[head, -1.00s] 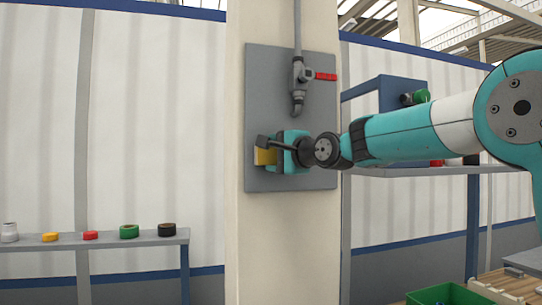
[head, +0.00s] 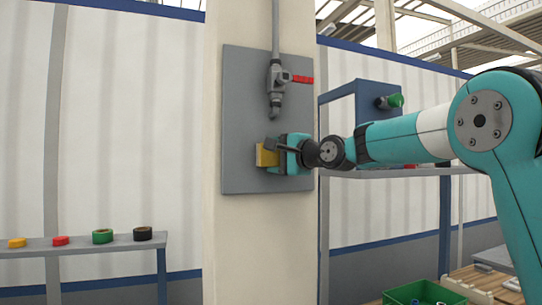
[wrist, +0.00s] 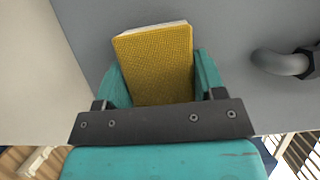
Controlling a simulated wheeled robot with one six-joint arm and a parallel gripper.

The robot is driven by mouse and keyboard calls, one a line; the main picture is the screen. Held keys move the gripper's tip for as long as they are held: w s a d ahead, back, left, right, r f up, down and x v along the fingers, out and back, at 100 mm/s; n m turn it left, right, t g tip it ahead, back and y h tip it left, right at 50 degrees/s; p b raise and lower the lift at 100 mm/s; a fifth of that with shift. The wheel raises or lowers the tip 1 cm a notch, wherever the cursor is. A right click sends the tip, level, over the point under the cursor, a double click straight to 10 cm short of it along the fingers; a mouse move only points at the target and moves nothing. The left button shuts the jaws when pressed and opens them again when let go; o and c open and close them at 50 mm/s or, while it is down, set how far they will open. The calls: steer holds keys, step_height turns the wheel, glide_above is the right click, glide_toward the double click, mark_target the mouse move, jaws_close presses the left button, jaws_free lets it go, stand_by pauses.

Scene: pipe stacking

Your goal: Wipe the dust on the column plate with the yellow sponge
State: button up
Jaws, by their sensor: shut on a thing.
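The yellow sponge (head: 266,156) is held in my gripper (head: 281,154) in front of the lower part of the grey column plate (head: 240,110). In the wrist view the sponge (wrist: 158,62) stands out between the two teal fingers, with a pale layer at its far edge. My gripper (wrist: 160,88) is shut on it. The sponge is at or very close to the plate; I cannot tell if it touches. No dust can be made out on the visible plate, and the part behind the sponge and gripper is hidden.
A valve with a red handle (head: 302,79) and a bent spout (head: 273,112) sits on the plate above my gripper. A shelf with coloured rolls (head: 103,236) stands at left. A blue frame (head: 352,97) and a green bin (head: 425,293) are at right.

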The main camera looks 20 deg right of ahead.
mark_target(239, 156)
steer(key=shift+d, duration=1.85)
steer(key=shift+s+a+p, duration=0.1)
steer(key=shift+p, duration=0.3)
steer(key=shift+a, duration=5.4)
steer(key=shift+s+f+b, duration=0.1)
steer(key=shift+f+b, duration=0.1)
steer(key=shift+b, duration=0.3)
steer(key=shift+s+r+b, duration=0.15)
steer(key=shift+s+b, duration=1.35)
steer(key=shift+s, duration=1.2)
